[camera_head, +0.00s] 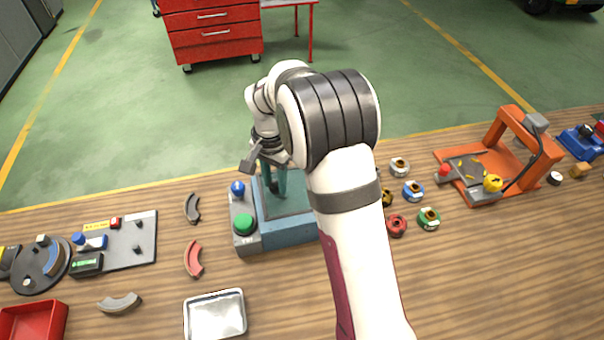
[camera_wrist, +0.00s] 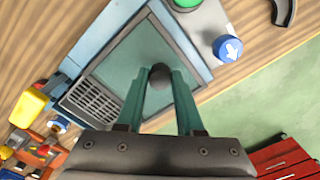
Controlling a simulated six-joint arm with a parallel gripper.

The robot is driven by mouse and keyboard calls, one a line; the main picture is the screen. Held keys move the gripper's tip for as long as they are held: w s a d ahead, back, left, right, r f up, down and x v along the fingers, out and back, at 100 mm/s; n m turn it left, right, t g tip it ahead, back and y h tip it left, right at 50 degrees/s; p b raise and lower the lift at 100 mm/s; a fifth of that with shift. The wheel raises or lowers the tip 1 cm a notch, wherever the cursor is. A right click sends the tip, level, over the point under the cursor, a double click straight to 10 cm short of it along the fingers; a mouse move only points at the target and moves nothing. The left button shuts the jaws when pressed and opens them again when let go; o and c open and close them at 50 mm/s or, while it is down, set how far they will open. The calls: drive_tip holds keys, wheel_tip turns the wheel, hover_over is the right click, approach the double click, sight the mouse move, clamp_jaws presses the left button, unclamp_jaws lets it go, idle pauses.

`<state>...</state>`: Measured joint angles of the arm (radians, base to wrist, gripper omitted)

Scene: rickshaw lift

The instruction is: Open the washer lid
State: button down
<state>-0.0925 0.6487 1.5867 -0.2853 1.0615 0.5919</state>
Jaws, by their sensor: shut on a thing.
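The washer is a teal box (camera_head: 290,235) near the middle of the bench, partly hidden behind my arm. Its lid (camera_wrist: 122,62) is a grey-framed panel with a glassy middle, and it looks flat on top of the box. A dark round knob (camera_wrist: 160,76) stands on the lid. My gripper (camera_head: 273,187) comes down over the lid, and its two teal fingers are shut on the knob, one on each side. A green button (camera_head: 244,224) and a blue knob (camera_head: 238,188) with a white arrow sit on the grey panel left of the box.
A metal tray (camera_head: 215,316), curved pieces (camera_head: 193,259) and a grey board (camera_head: 128,240) lie to the left. Several small coloured spools (camera_head: 397,226) and an orange frame fixture (camera_head: 508,160) are on the right. A red tool cabinet (camera_head: 212,30) stands on the floor beyond.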

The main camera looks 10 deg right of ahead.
drive_tip(key=shift+a, duration=0.7)
drive_tip(key=c, duration=0.5)
unclamp_jaws()
drive_tip(key=shift+c, duration=0.2)
drive_tip(key=shift+d, duration=0.1)
wheel_tip(320, 180, up, 16)
drive_tip(key=shift+f, duration=0.1)
